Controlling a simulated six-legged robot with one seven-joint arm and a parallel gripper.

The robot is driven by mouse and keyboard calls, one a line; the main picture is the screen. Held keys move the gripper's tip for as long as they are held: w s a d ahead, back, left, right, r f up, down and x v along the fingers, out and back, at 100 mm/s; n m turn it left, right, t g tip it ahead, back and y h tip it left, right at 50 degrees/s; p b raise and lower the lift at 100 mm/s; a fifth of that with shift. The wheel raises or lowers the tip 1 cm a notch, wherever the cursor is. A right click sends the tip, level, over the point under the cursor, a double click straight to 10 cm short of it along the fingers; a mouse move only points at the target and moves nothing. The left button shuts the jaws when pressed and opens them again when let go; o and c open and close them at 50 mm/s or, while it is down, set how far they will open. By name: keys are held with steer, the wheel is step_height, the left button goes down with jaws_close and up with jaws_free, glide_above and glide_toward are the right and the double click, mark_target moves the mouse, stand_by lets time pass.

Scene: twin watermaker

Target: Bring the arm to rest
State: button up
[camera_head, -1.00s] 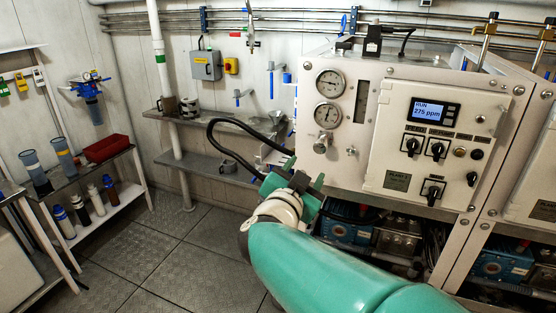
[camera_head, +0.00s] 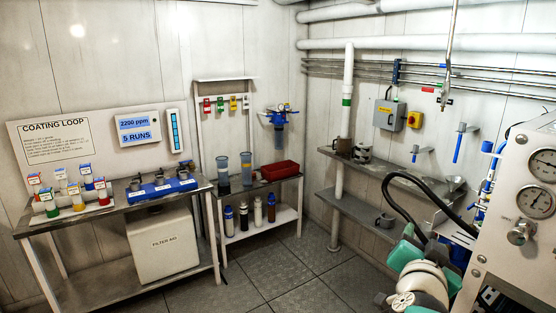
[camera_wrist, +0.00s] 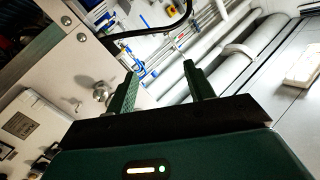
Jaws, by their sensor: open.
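My gripper shows in the wrist view (camera_wrist: 162,88) with its two dark green fingers apart and nothing between them. The wrist view is tilted; beyond the fingers are pale pipes and a wall, and the white panel lies to the left. In the head view my green and white arm (camera_head: 420,285) is at the bottom right, beside the white gauge cabinet (camera_head: 500,255). My fingertips cannot be made out in the head view.
A wall shelf (camera_head: 385,175) with metal cups stands left of the cabinet. A rack with a red tray (camera_head: 279,170) and bottles is in the middle. A bench with blue holder (camera_head: 160,188) and filter aid box (camera_head: 162,243) stands left. The floor (camera_head: 290,270) between is clear.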

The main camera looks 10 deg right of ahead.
steer(key=a+f+n+g+y, duration=0.1)
steer(key=a+f+n+y, duration=0.1)
steer(key=a+n+y, duration=0.45)
steer(key=a+f+n+y, duration=0.2)
steer(key=a+f+y, duration=0.15)
steer(key=a, duration=0.65)
steer(key=s+a+f+n+g, duration=0.3)
steer(key=s+f+g, duration=0.2)
steer(key=s, duration=0.5)
steer(key=shift+a+n+g, duration=0.15)
steer(key=shift+n+g, duration=0.2)
steer(key=shift+g, duration=0.55)
steer(key=shift+w+f, duration=0.1)
